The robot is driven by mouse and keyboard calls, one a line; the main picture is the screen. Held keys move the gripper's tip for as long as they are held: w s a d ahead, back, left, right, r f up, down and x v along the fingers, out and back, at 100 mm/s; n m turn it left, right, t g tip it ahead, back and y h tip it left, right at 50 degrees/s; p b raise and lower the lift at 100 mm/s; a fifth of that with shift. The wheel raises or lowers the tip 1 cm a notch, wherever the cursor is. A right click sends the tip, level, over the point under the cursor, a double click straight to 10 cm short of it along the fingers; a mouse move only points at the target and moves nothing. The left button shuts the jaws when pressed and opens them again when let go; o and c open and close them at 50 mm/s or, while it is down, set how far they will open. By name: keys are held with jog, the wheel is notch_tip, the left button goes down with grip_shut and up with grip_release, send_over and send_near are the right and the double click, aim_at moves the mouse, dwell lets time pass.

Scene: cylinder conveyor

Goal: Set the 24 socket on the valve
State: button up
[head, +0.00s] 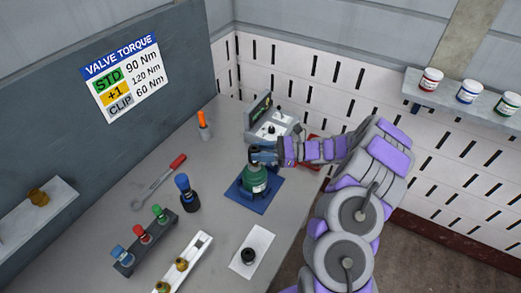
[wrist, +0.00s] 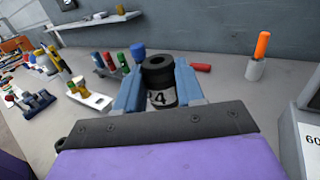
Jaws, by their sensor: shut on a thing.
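My gripper (head: 260,156) is shut on a black socket (wrist: 160,72) with a white band; a "4" shows clearly on it, with part of a digit before it. The socket is upright between the blue-grey fingers in the wrist view. In the head view my gripper and the socket are at the top of a green cylinder (head: 255,179), which stands upright on a blue base plate (head: 262,204). The valve at the cylinder's top is hidden by my gripper, so I cannot tell whether the socket touches it.
A device with a screen (head: 283,126) stands behind the cylinder. A blue-topped black tool (head: 187,199), a red-handled wrench (head: 150,190), a rack of coloured pieces (head: 126,268) and a white tray (head: 201,250) lie to the left. A black piece (head: 248,256) sits on a white card (head: 262,240).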

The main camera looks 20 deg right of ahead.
jog(key=shift+f, duration=0.2)
jog(key=o, duration=1.2)
jog(key=shift+r, duration=0.1)
notch_tip(320, 180, up, 6)
jog(key=p, duration=0.4)
jog(key=shift+a, duration=0.1)
